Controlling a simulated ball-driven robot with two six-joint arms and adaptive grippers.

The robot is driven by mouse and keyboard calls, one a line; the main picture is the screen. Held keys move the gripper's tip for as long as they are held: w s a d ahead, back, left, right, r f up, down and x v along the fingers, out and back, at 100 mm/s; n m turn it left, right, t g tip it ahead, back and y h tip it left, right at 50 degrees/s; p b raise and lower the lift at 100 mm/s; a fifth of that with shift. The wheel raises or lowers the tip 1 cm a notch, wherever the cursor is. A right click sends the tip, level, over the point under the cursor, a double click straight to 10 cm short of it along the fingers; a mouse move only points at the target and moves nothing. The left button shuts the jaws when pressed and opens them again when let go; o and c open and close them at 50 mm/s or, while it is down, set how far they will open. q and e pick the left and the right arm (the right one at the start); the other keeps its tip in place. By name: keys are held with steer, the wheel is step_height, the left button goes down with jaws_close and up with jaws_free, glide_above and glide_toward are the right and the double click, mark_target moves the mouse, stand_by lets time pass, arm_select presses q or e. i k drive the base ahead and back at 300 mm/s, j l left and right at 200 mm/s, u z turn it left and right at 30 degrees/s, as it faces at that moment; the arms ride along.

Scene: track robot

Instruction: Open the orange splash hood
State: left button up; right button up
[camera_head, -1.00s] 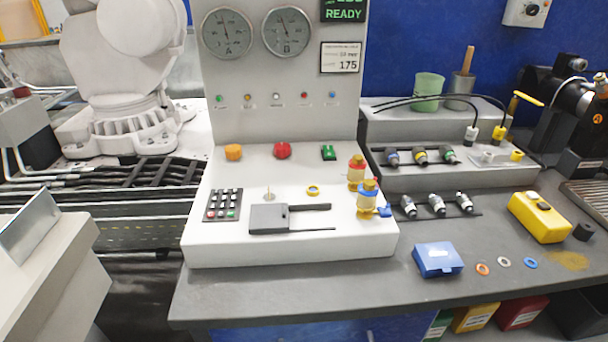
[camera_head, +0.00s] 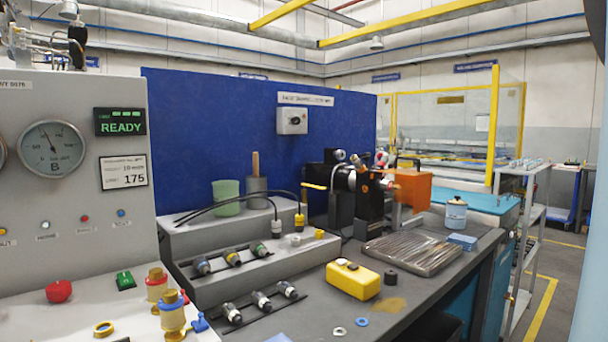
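The orange splash hood (camera_head: 410,188) is a boxy orange cover on the black machine (camera_head: 355,190) toward the back right of the grey bench. Its front and side faces show from here. I cannot tell from this angle how its hinge or handle sits. A yellow lever (camera_head: 314,186) sticks out at the machine's left side. Neither of my grippers is in view.
The control panel (camera_head: 75,170) stands at left. A grey shelf cart (camera_head: 530,220) stands beyond the bench's right end, near open floor.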

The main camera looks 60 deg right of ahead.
mark_target(415, 191)
steer(key=z, duration=2.35)
